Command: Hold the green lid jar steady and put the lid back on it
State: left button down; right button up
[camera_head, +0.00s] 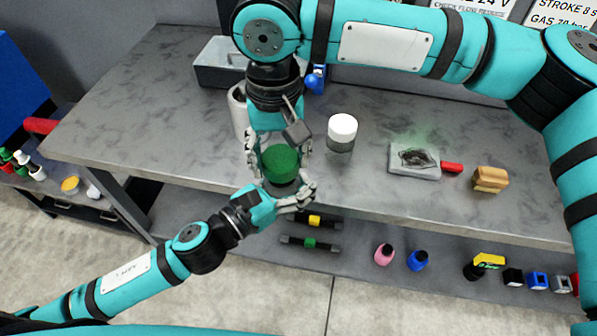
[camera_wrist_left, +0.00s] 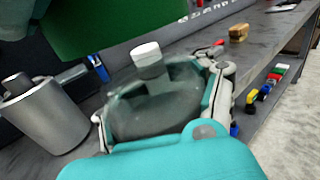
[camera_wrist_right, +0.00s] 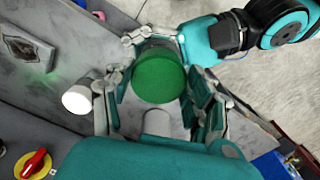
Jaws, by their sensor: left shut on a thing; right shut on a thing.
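The green lid (camera_head: 280,163) is held in my right gripper (camera_head: 280,152), whose arm reaches over from the right. In the right wrist view the green lid (camera_wrist_right: 158,76) sits between its fingers. The clear glass jar (camera_wrist_left: 160,105) is between the fingers of my left gripper (camera_wrist_left: 165,98), which is shut on it. In the left wrist view the green lid (camera_wrist_left: 115,22) is above the jar, with a visible gap between them. In the head view the lid and fingers hide most of the jar.
A white-lidded jar (camera_head: 342,130) stands on the grey bench (camera_head: 375,195), right of the grippers. A grey plate (camera_head: 414,163) and a wooden block (camera_head: 490,180) lie further right. A metal cylinder (camera_wrist_left: 42,118) and a grey bin (camera_head: 215,75) stand behind.

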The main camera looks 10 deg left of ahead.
aim_at(283, 190)
jog(key=shift+s, duration=0.1)
dwell(0.7)
jog(key=shift+f, duration=0.85)
jog(key=shift+f, duration=0.6)
jog(key=m, duration=0.7)
jog(key=shift+a+m, duration=0.15)
jog(key=shift+m, duration=0.25)
jog(key=m, duration=0.4)
jog(key=shift+a+m, duration=0.1)
jog(key=shift+m, duration=0.3)
jog(key=m, duration=0.4)
jog(key=shift+w, duration=0.2)
